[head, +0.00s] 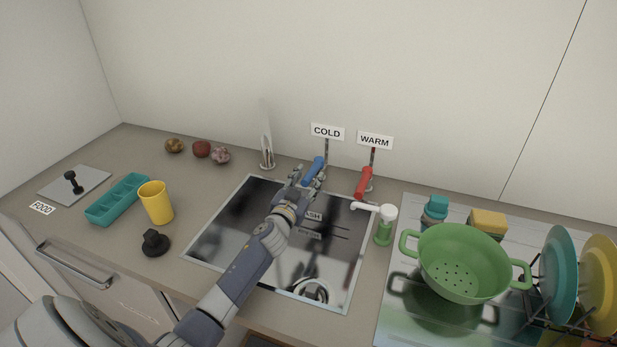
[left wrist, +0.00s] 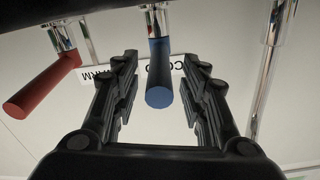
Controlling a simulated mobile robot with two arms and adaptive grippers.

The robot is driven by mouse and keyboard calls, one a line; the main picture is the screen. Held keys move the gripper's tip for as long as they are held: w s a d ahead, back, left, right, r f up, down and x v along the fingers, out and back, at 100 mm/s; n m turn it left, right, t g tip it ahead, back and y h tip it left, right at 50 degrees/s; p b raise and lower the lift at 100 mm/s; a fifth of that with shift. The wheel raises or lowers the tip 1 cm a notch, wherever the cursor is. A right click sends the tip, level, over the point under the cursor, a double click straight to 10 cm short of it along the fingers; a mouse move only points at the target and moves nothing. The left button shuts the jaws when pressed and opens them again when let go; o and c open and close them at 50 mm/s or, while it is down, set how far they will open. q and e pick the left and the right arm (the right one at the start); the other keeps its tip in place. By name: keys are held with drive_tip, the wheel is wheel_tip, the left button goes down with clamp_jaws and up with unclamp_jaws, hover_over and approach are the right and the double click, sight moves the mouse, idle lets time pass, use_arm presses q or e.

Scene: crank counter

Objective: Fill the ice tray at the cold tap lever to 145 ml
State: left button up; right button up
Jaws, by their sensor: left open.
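The teal ice tray (head: 118,200) lies on the counter at the left, with several compartments. The blue cold tap lever (head: 314,170) stands behind the sink under the COLD sign (head: 327,132). My left gripper (head: 303,177) is at the blue lever. In the left wrist view my left gripper (left wrist: 158,88) is open, and the blue lever (left wrist: 159,86) hangs between its fingers with gaps on both sides. My right gripper is not in view.
The red warm lever (head: 363,183) stands just right of the blue one. A yellow cup (head: 156,202) and a black knob (head: 155,243) are near the tray. A green soap dispenser (head: 384,226) and green colander (head: 462,264) are right of the sink (head: 222,262).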

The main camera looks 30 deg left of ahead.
use_arm(q)
drive_tip(key=shift+w, duration=0.6)
clamp_jaws()
drive_tip(key=shift+a, duration=0.1)
